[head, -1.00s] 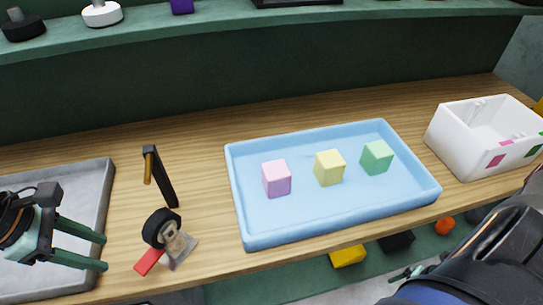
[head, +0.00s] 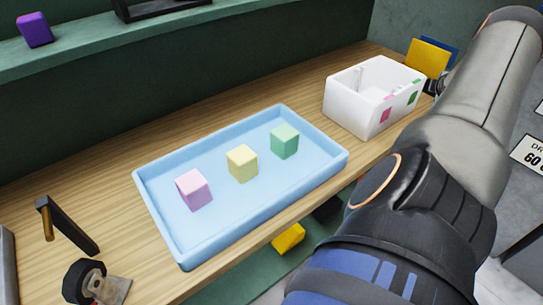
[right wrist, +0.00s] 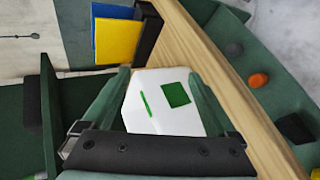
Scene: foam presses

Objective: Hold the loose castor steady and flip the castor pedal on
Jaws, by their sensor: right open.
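The loose castor, a dark wheel (head: 84,282) with a grey metal bracket (head: 114,291), sits on the wooden bench at the bottom left of the head view. The arm (head: 440,150) shows in the head view, but the fingers are hidden there. My left gripper is out of view.
A blue tray (head: 186,252) with pink, yellow and green cubes lies mid-bench. The white bin stands beyond it. Yellow and blue panels (head: 428,57) are at the bench's far end. Bare wood separates castor and tray.

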